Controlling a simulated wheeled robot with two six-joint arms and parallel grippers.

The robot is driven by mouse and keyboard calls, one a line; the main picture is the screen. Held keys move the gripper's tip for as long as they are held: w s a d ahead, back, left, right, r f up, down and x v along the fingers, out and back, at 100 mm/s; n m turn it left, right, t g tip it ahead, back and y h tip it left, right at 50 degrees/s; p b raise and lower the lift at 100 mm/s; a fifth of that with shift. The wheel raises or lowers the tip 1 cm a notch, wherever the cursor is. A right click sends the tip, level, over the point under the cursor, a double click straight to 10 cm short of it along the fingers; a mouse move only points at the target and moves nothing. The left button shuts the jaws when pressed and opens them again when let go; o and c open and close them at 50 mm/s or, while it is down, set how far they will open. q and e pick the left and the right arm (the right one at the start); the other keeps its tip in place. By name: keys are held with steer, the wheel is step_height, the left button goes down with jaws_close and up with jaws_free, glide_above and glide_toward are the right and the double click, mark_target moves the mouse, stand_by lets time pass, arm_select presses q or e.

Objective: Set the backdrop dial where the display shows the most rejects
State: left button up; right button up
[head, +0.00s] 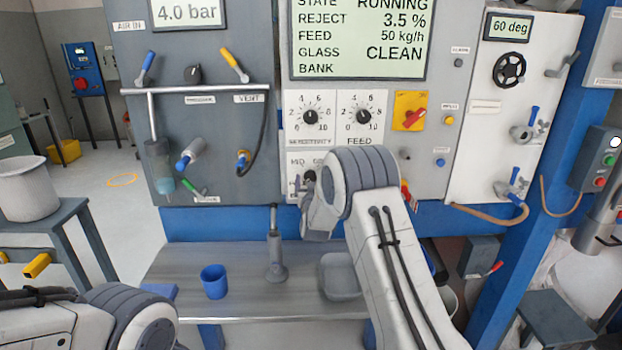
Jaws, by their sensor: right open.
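The display (362,38) reads STATE RUNNING, REJECT 3.5 %, FEED 50 kg/h and GLASS CLEAN, with an empty-looking BANK line. Below the sensitivity and feed dials, a small dark knob (310,176) sits on a white plate marked MID and a second, cut-off word. It appears to be the backdrop dial; its name and pointer are hidden or too small to read. My right gripper (299,188) is open at this plate, close to the knob, largely covered by my wrist. Contact cannot be told. My left arm shows at the lower left; its gripper is out of view.
The sensitivity dial (310,116), feed dial (363,116) and red switch (414,118) are close above. A bench (180,265) below holds a blue cup (214,281), a grey stand (276,257) and a grey tray (341,276). Valves and a hose are at left.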

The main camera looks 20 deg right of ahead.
steer(key=shift+w+d, duration=0.1)
steer(key=shift+w, duration=0.15)
